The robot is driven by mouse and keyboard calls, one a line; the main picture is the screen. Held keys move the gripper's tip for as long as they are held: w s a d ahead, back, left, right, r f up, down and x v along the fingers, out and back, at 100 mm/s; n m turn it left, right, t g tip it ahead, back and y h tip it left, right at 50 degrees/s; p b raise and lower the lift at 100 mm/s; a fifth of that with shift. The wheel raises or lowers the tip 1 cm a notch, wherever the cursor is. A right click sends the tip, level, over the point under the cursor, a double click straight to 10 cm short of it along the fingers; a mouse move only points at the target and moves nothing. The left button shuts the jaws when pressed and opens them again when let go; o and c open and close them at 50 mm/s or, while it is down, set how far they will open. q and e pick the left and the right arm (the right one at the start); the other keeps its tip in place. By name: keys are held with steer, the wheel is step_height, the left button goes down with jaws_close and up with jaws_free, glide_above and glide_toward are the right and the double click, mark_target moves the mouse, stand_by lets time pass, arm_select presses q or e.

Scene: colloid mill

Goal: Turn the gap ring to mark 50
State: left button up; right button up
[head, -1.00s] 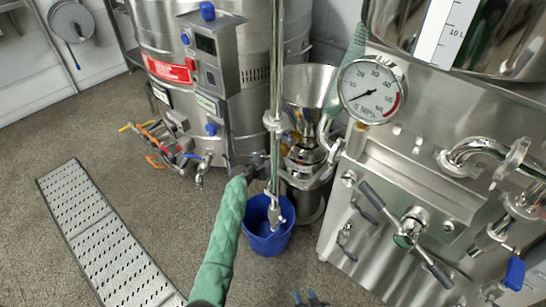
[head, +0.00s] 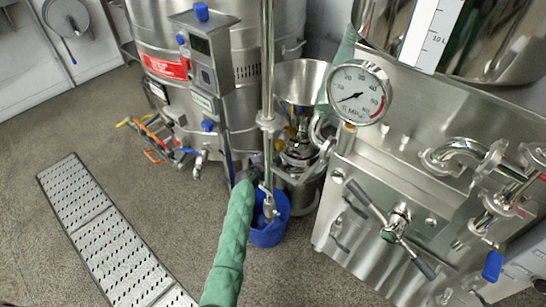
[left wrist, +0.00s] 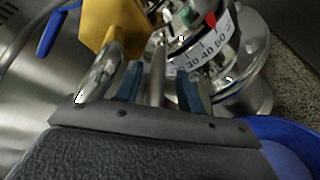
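The gap ring (left wrist: 205,52) is a metal ring with a white scale in the left wrist view; the marks 30, 40 and 50 are readable. A red pointer (left wrist: 210,19) stands above the scale, nearest the 50 side. A thin metal rod (left wrist: 157,75) stands between the two blue-grey fingers of my left gripper (left wrist: 157,88), with gaps visible on both sides. In the head view the mill (head: 300,150) is under a steel funnel, and my left gripper (head: 258,172) is at its left, partly hidden by a vertical pipe. My right gripper is not in view.
A blue bucket (head: 268,228) stands on the floor below my left gripper and shows in the left wrist view (left wrist: 285,130). A yellow part (left wrist: 110,24) is close to the left finger. A steel cabinet with a gauge (head: 358,93) stands at the right.

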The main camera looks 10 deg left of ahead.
arm_select(q)
steer(key=shift+a, duration=0.1)
steer(key=v, duration=0.7)
steer(key=shift+s+p, duration=0.35)
steer(key=shift+p, duration=0.1)
steer(key=shift+a+r, duration=0.1)
steer(key=shift+r, duration=0.05)
